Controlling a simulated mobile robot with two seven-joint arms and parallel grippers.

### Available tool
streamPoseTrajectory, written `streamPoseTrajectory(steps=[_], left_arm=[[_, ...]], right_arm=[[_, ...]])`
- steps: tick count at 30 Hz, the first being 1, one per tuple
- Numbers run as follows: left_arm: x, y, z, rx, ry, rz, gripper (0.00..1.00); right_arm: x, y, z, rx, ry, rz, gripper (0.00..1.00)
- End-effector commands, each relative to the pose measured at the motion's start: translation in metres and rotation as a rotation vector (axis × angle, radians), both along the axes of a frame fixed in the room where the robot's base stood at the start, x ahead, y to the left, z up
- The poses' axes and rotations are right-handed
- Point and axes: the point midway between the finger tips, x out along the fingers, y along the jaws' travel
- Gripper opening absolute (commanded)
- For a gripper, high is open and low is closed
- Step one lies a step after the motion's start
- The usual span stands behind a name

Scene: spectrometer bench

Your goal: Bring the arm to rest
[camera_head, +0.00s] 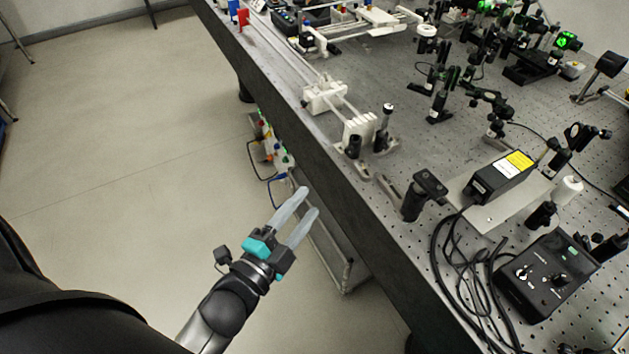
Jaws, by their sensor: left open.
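My left gripper (304,203) is in the lower middle of the head view, with two pale grey fingers and teal parts at their base. Its fingers stand apart with nothing between them. It hangs over the floor, in front of the near edge of the optical table (318,178), and does not appear to touch it. My right gripper is not in view.
The table bears white rail mounts (324,96), black optic posts (437,105), a black laser box (501,178) and a black control box (546,274) with loose cables (449,262). A low grey frame (345,278) stands beneath the table edge. Floor at left is clear.

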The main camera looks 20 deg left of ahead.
Motion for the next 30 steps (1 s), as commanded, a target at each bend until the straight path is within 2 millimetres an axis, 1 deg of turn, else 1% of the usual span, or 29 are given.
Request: streamPoseTrajectory(steps=[5,7,8,11,14,15,16,17,18,20,21,23,24,26,27,29,30], left_arm=[[0.0,0.0,0.0,-0.001,0.001,0.0,0.51],[0.0,0.0,-0.005,-0.009,0.013,0.001,0.51],[0.0,0.0,-0.01,-0.018,0.025,0.004,0.51],[-0.001,0.0,-0.044,-0.072,0.108,0.018,0.51],[-0.009,0.0,-0.099,-0.163,0.246,0.049,0.51],[-0.014,0.0,-0.124,-0.204,0.311,0.066,0.51],[-0.019,0.0,-0.143,-0.233,0.361,0.08,0.51],[-0.025,0.0,-0.162,-0.265,0.411,0.096,0.51],[-0.033,-0.001,-0.185,-0.302,0.475,0.118,0.51],[-0.048,-0.002,-0.22,-0.357,0.573,0.155,0.51],[-0.06,-0.002,-0.243,-0.39,0.638,0.182,0.51],[-0.08,-0.003,-0.275,-0.438,0.735,0.228,0.51],[-0.094,-0.003,-0.294,-0.467,0.798,0.26,0.51],[-0.117,-0.002,-0.322,-0.507,0.891,0.314,0.51],[-0.134,-0.002,-0.34,-0.532,0.954,0.351,0.51],[-0.16,0.0,-0.363,-0.565,1.045,0.414,0.51],[-0.179,0.002,-0.377,-0.583,1.103,0.457,0.51]], right_arm=[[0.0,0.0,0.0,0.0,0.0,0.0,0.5],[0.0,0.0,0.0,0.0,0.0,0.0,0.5],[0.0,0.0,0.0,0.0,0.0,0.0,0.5],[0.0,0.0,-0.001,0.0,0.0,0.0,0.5],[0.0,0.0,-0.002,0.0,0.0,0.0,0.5],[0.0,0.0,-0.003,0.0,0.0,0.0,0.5],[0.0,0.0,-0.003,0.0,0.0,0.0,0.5],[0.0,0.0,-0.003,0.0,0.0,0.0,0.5],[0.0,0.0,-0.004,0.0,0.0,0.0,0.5],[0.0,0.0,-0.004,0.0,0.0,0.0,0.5],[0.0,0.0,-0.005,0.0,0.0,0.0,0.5],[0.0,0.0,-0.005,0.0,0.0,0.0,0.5],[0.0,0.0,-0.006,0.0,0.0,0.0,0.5],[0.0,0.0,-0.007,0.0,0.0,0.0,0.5],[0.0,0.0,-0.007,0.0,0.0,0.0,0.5],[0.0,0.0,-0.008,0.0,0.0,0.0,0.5],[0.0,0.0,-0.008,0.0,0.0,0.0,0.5]])
